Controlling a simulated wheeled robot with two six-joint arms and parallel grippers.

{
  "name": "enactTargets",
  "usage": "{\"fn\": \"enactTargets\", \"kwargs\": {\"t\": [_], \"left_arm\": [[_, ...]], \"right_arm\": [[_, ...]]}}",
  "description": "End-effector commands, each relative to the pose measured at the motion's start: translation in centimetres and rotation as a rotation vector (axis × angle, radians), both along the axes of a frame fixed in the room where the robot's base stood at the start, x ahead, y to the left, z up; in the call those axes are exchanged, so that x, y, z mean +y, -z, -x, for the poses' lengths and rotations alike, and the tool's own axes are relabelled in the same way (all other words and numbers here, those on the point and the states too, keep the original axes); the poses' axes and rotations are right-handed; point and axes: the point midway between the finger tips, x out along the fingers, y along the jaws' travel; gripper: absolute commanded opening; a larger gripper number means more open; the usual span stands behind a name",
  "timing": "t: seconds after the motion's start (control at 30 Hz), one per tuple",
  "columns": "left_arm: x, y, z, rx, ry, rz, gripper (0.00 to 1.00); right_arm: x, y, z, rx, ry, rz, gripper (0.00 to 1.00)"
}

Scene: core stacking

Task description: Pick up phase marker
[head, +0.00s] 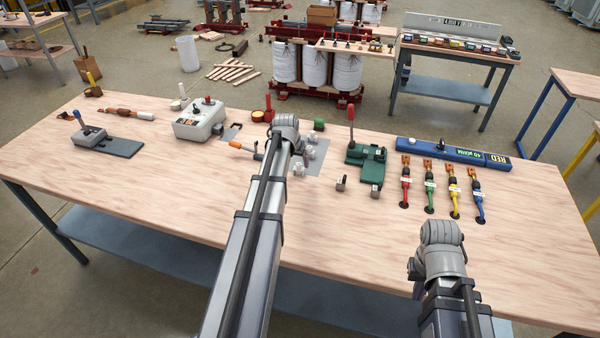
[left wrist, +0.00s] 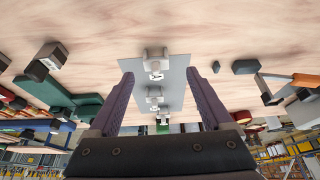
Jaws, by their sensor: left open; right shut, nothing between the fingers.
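Small grey-white phase markers stand in a row on a grey sheet (left wrist: 174,76). In the left wrist view the nearest marker (left wrist: 155,60) shows a dark symbol on a white label, and another marker (left wrist: 154,95) stands behind it. In the head view they show just right of my left arm's end, including one marker (head: 299,168). My left gripper (left wrist: 158,75) is open and empty, its purple fingers on either side of the marker row in the picture. Its fingers are hidden in the head view. My right gripper (head: 418,289) is shut and empty, mostly hidden by its wrist, over the front right.
A green fixture with a red lever (head: 367,162) and two small dark-sided blocks (head: 341,183) stand right of the sheet. Several coloured cables (head: 429,185) lie further right. A grey control box (head: 200,120) stands left. The table's front left (head: 130,200) is clear.

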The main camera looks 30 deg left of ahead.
Motion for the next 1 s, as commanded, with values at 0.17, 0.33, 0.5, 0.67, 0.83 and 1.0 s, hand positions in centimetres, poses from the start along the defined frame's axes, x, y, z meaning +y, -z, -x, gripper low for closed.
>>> {"fn": "enactTargets", "kwargs": {"t": [0.17,0.33,0.5,0.67,0.83,1.0], "left_arm": [[0.0,0.8,-0.3,0.0,0.0,0.0,0.84],[0.0,1.4,-0.6,0.001,0.001,0.0,0.84],[-0.1,3.3,-1.7,0.0,0.002,0.0,0.84],[0.0,5.2,-2.5,0.0,0.0,0.0,0.84],[0.0,5.5,-2.8,0.0,0.0,0.0,0.84],[0.0,5.3,-2.7,0.001,0.0,0.0,0.83]], "right_arm": [[0.0,0.8,0.0,0.0,0.0,0.0,0.0],[0.0,1.4,0.0,0.0,0.0,0.0,0.0],[0.0,3.3,0.0,0.0,0.0,0.0,0.0],[0.0,5.1,0.0,0.0,0.0,0.0,0.0],[0.0,5.5,0.0,0.0,0.0,0.0,0.0],[0.0,5.3,0.0,0.0,0.0,0.0,0.0]]}}
